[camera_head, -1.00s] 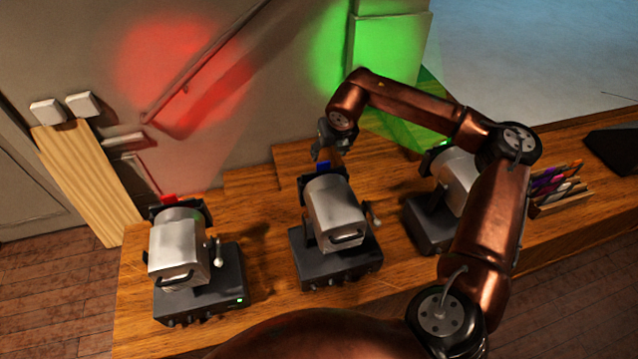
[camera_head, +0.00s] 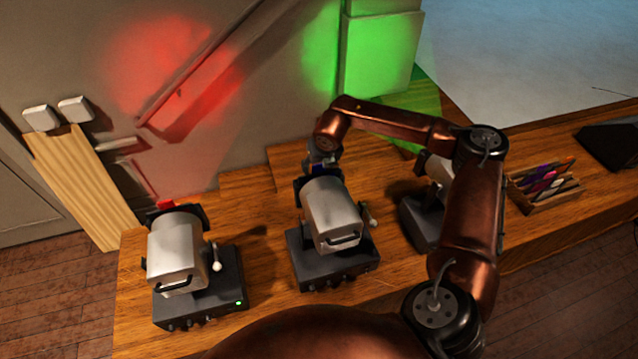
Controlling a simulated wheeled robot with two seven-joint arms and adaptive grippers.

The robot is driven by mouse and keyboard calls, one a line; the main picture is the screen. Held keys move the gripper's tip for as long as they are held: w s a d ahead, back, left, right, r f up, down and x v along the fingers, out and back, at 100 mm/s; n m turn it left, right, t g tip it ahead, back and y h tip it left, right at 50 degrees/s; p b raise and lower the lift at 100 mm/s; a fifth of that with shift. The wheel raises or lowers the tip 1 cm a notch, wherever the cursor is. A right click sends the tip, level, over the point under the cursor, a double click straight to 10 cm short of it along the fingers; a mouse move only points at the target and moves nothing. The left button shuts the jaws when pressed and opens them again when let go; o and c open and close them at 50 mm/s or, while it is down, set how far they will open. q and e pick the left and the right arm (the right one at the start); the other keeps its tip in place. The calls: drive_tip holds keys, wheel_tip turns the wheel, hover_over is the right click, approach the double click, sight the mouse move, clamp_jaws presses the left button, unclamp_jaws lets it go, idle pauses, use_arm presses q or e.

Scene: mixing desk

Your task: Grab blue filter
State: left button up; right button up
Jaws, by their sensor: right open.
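My right gripper (camera_head: 322,160) is at the front of the middle projector (camera_head: 331,215), low behind its top edge. It is open, and its fingers are small and partly hidden. The blue filter showed on the front of that projector earlier; now it is almost wholly hidden at the gripper, with only a dark bluish patch there. I cannot tell whether the fingers touch it. My left gripper is not in view.
A left projector (camera_head: 178,253) has a red filter (camera_head: 166,205) at its front. A right projector (camera_head: 420,222) is partly hidden behind my right arm. A holder with pens (camera_head: 545,186) stands on the wooden desk (camera_head: 270,313) at the right.

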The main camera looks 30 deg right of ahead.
drive_tip(key=shift+c, duration=0.7)
clamp_jaws()
